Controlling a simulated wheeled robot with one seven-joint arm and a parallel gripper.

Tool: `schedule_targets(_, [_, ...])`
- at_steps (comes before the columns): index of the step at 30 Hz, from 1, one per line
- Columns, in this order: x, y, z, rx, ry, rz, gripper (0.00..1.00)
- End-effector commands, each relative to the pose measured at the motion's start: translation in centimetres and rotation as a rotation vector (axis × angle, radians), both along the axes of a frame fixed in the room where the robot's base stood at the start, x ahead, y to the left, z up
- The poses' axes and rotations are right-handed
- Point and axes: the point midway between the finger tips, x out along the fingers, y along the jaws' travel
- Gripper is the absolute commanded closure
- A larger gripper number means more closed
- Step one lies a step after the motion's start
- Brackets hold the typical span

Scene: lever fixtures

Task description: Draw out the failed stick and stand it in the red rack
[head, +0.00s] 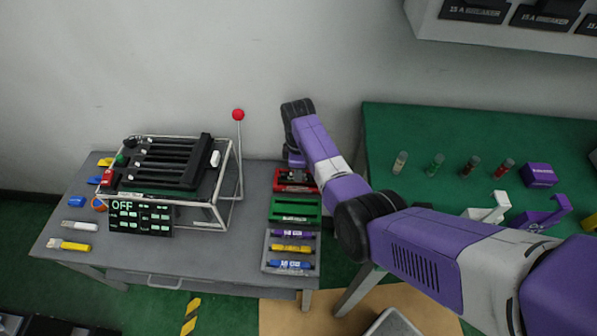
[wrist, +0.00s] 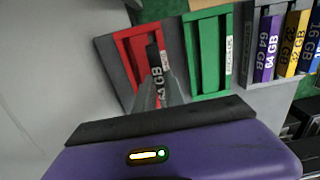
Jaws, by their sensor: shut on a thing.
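My gripper (wrist: 160,97) is shut on a dark stick (wrist: 154,62) with a red-and-white label reading 64 GB. The stick is at the red rack (wrist: 123,55), over or in its right part in the wrist view. I cannot tell whether it is seated or only held just above. In the head view my arm reaches down over the red rack (head: 283,187) at the back right of the grey table, and my wrist hides most of the stick there.
A green rack (head: 294,209) stands beside the red one, then a grey tray (head: 268,262) with several labelled sticks. On the left are a slotted black unit (head: 165,165), an OFF display (head: 140,218) and a red-knobbed lever (head: 238,115). Small loose sticks lie at far left.

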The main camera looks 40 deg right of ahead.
Motion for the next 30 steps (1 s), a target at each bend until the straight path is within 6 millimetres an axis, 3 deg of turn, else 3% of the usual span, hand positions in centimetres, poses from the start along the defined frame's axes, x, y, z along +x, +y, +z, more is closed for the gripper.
schedule_targets(30, [0.0,0.0,-1.8,0.000,0.000,0.000,1.00])
